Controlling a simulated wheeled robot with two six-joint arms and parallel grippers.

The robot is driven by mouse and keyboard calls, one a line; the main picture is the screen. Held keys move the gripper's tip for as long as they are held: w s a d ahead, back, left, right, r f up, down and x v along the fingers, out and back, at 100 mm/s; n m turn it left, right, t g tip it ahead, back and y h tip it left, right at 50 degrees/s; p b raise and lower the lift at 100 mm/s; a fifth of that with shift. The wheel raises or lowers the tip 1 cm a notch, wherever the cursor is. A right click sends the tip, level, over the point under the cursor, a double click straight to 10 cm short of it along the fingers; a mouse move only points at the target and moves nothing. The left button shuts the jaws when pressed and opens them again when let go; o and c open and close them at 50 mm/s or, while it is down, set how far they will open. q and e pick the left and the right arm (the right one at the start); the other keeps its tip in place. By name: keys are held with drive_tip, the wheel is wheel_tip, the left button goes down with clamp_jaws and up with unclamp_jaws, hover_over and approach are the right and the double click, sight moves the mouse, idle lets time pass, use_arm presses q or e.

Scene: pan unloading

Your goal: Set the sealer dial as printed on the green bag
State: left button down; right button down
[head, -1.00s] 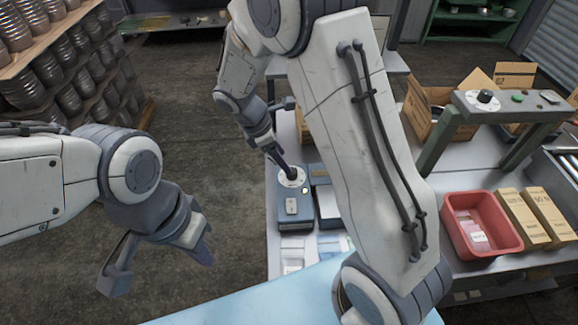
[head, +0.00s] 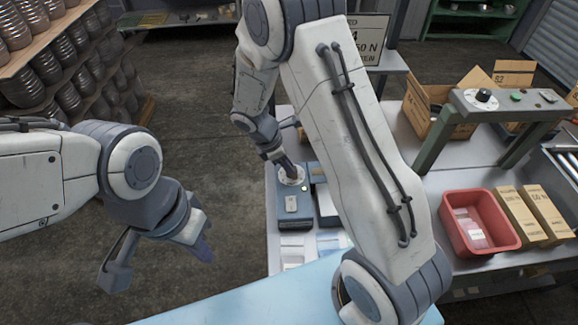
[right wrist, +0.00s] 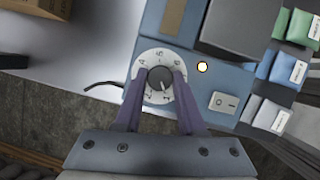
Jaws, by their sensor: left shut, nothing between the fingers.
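The blue-grey sealer (head: 296,222) stands on the bench in the head view. Its dial (right wrist: 160,78) has a dark knob on a white numbered disc; the pointer faces down, slightly right, in the right wrist view. My right gripper (right wrist: 160,82) has its purple fingers on opposite sides of the knob, seemingly touching it. The green bag (right wrist: 301,26) lies at the upper right of that view with a white label; its print is too small to read. My left gripper (head: 203,250) is shut and empty, over the floor at the left.
Blue (right wrist: 288,69) and white (right wrist: 270,114) bags lie near the green one. A red bin (head: 480,246), cartons (head: 547,212) and a raised stand (head: 509,102) occupy the bench's right.

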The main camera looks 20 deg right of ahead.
drive_tip(key=shift+m, duration=0.4)
drive_tip(key=m, duration=0.1)
drive_tip(key=m+g+p, duration=0.1)
drive_tip(key=shift+w+r+m+y, duration=0.1)
drive_tip(key=shift+w+m+y, duration=0.05)
drive_tip(key=shift+m+y, duration=0.2)
drive_tip(key=m+g, duration=0.1)
drive_tip(key=m, duration=0.1)
drive_tip(key=m+g+y, duration=0.1)
drive_tip(key=m, duration=0.2)
drive_tip(key=shift+w+d+m+p, duration=0.1)
drive_tip(key=shift+w+m+p, duration=0.15)
drive_tip(key=shift+p, duration=0.1)
drive_tip(key=m+y, duration=0.1)
drive_tip(key=m, duration=0.1)
drive_tip(key=m+y, duration=0.1)
drive_tip(key=m, duration=0.2)
drive_tip(key=shift+d+m+g, duration=0.2)
drive_tip(key=shift+m+g, duration=0.1)
drive_tip(key=shift+g, duration=0.1)
drive_tip(key=m+y, duration=0.1)
drive_tip(key=m, duration=0.1)
drive_tip(key=m+y, duration=0.1)
drive_tip(key=m, duration=0.2)
drive_tip(key=shift+d, duration=0.1)
drive_tip(key=c, duration=0.5)
unclamp_jaws()
